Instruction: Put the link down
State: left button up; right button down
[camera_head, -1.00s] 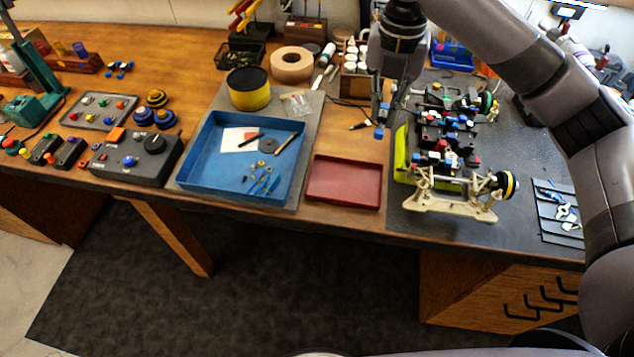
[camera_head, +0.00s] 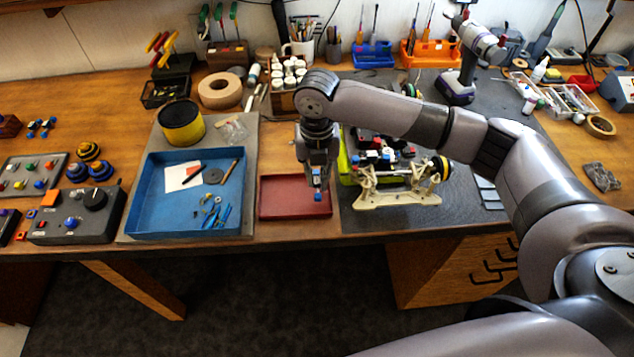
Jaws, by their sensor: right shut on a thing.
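My right gripper (camera_head: 318,188) points down over the right part of the shallow red tray (camera_head: 275,202). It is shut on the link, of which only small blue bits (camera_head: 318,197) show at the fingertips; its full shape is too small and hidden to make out. I cannot tell whether the link touches the tray. The tray looks otherwise empty. The racecar chassis (camera_head: 395,195), with cream arms and a black-and-yellow wheel, stands just right of the gripper, partly hidden behind my right arm. My left gripper is not in view.
A blue tray (camera_head: 150,205) with paper, tools and small parts lies left of the red tray. A yellow-rimmed tin (camera_head: 181,122), a tape roll (camera_head: 220,90) and a box of white-capped bottles (camera_head: 288,85) stand behind. A black control box (camera_head: 75,215) is at far left.

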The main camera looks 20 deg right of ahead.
aim_at(317, 180)
notch_tip(317, 180, down, 4)
jog(key=shift+r, duration=0.2)
jog(key=c, duration=1.9)
grip_release()
jog(key=shift+f, duration=0.1)
notch_tip(317, 180, up, 12)
jog(key=shift+r+b, duration=0.15)
jog(key=shift+b, duration=0.95)
